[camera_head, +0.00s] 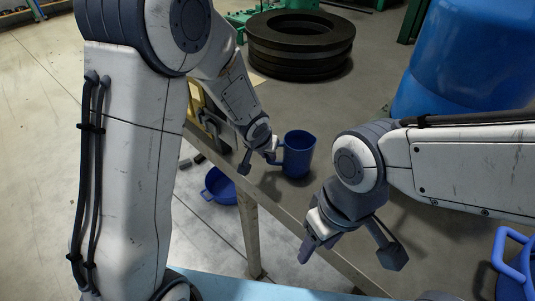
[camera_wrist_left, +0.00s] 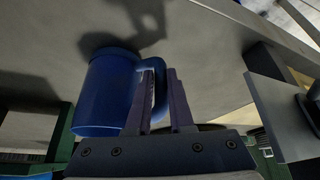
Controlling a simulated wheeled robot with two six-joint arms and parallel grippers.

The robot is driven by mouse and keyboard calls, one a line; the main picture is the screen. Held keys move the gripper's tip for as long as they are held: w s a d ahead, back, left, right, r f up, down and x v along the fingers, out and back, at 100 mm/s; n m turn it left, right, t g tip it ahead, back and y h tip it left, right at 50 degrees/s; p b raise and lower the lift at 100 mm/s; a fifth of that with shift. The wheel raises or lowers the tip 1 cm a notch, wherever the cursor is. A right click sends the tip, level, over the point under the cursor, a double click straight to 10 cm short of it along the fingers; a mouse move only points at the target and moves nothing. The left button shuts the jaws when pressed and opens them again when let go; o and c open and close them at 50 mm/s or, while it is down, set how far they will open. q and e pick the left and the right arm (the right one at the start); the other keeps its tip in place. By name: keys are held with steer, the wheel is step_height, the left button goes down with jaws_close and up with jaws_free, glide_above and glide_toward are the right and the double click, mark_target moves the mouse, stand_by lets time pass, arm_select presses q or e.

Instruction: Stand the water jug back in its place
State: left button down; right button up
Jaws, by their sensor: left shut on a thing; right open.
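A blue water jug (camera_head: 298,155) is upright at the grey worktop, near its left edge in the head view. My left gripper (camera_head: 268,154) is shut on the jug's handle, on the left side of the jug. In the left wrist view the jug (camera_wrist_left: 103,97) shows with its handle between the fingers (camera_wrist_left: 160,95). I cannot tell whether its base touches the worktop. My right gripper (camera_head: 352,250) is open and empty, nearer to me and to the right of the jug.
A stack of black tyres (camera_head: 300,45) and a large blue barrel (camera_head: 472,60) are at the back. Another blue handled vessel (camera_head: 516,268) is at the lower right edge. A blue bowl-like container (camera_head: 219,187) is below, left of the worktop. A light blue surface (camera_head: 265,289) lies at the bottom.

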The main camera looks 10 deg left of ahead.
arm_select(q)
steer(key=shift+f+b, duration=0.6)
steer(key=shift+f, duration=0.05)
stand_by(0.9)
steer(key=c, duration=0.7)
jaws_free()
steer(key=shift+r, duration=0.15)
steer(key=shift+p+v, duration=2.55)
steer(key=shift+v, duration=1.35)
